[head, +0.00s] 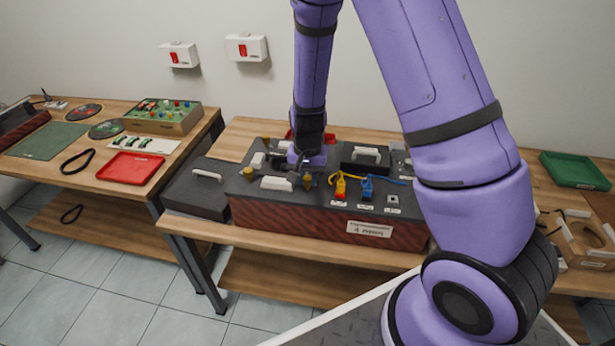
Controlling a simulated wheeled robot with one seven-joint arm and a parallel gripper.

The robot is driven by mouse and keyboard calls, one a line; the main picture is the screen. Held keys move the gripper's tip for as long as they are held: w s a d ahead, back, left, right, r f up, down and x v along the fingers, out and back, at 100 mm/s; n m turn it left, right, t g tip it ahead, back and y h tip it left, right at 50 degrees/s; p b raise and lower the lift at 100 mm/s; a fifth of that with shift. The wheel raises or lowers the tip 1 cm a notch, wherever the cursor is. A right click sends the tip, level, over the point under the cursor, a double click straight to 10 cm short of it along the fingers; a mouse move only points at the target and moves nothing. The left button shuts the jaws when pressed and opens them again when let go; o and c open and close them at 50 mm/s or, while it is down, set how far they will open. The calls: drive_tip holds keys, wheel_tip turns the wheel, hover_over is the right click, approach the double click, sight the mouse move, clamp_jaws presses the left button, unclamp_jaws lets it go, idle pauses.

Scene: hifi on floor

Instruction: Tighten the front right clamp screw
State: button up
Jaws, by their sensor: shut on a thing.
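A dark equipment box (270,212) with a red patterned front stands on the middle bench. Brass-coloured clamp screws stand on its top: one at the back left (265,141), one at the front left (247,172), and the front right clamp screw (307,181). My gripper (306,172) points down over the box top, right at the front right screw, and is shut on it. The fingers are small and mostly hidden by the wrist, so the exact grip is hard to see.
A dark case (195,192) stands left of the box. A green tray (575,170) lies at the right. My arm hides part of the bench.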

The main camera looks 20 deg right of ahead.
drive_tip(key=shift+m, duration=0.4)
drive_tip(key=o, duration=0.9)
wheel_tip(320, 180, up, 11)
drive_tip(key=shift+f, duration=0.1)
idle(0.6)
wheel_tip(320, 180, up, 18)
drive_tip(key=n+t+y, duration=0.1)
drive_tip(key=n+t, duration=0.2)
drive_tip(key=n, duration=0.1)
hover_over(308, 178)
drive_tip(key=s+d, duration=0.2)
drive_tip(key=s, duration=0.8)
drive_tip(key=s+r+n, duration=0.1)
drive_tip(key=s+r, duration=0.1)
drive_tip(key=s, duration=0.3)
drive_tip(key=s+r+n+t, duration=0.1)
drive_tip(key=s+r, duration=0.1)
drive_tip(key=s, duration=0.3)
drive_tip(key=s+d+r+n+t+h, duration=0.1)
drive_tip(key=s+r, duration=0.2)
drive_tip(key=s, duration=0.2)
drive_tip(key=shift+r, duration=0.1)
